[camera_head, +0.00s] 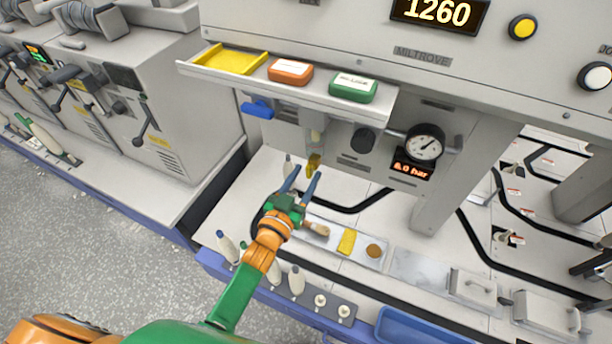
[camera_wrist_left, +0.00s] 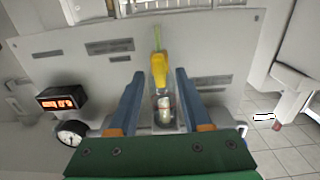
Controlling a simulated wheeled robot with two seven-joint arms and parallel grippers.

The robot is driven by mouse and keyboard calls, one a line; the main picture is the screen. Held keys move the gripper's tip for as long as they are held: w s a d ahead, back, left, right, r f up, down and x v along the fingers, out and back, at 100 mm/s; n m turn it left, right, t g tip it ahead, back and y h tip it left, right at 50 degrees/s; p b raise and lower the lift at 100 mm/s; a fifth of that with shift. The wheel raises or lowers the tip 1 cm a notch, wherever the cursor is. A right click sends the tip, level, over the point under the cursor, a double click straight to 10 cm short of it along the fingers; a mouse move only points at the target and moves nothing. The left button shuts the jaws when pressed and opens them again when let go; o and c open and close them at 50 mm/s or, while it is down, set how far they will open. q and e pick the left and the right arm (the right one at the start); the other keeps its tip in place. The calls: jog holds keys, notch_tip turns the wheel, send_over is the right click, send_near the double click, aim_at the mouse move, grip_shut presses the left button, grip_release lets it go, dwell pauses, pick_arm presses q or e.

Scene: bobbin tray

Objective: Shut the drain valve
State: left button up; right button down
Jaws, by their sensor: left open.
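A clear bowl (camera_head: 315,136) hangs under the machine's shelf, with a yellow valve handle (camera_head: 313,163) at its lower end. In the left wrist view, the yellow handle (camera_wrist_left: 159,70) lies roughly in line with the bowl (camera_wrist_left: 164,108), and a thin yellow-green streak runs from its far end. I cannot tell whether the streak is liquid. My left gripper (camera_head: 306,171) is open, with blue fingers just below the handle in the head view. In the left wrist view, the fingers (camera_wrist_left: 160,75) stand on either side of the handle, with gaps visible. My right gripper is not in view.
A pressure gauge (camera_head: 425,143) and its display (camera_head: 412,170) are to the right of the bowl. A blue handle (camera_head: 258,107) is to the left. A shelf (camera_head: 320,94) with a yellow tray and orange and green boxes overhangs.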

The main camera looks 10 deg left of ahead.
pick_arm(q)
jog(key=shift+w+d, duration=0.1)
jog(key=shift+w, duration=0.35)
grip_shut()
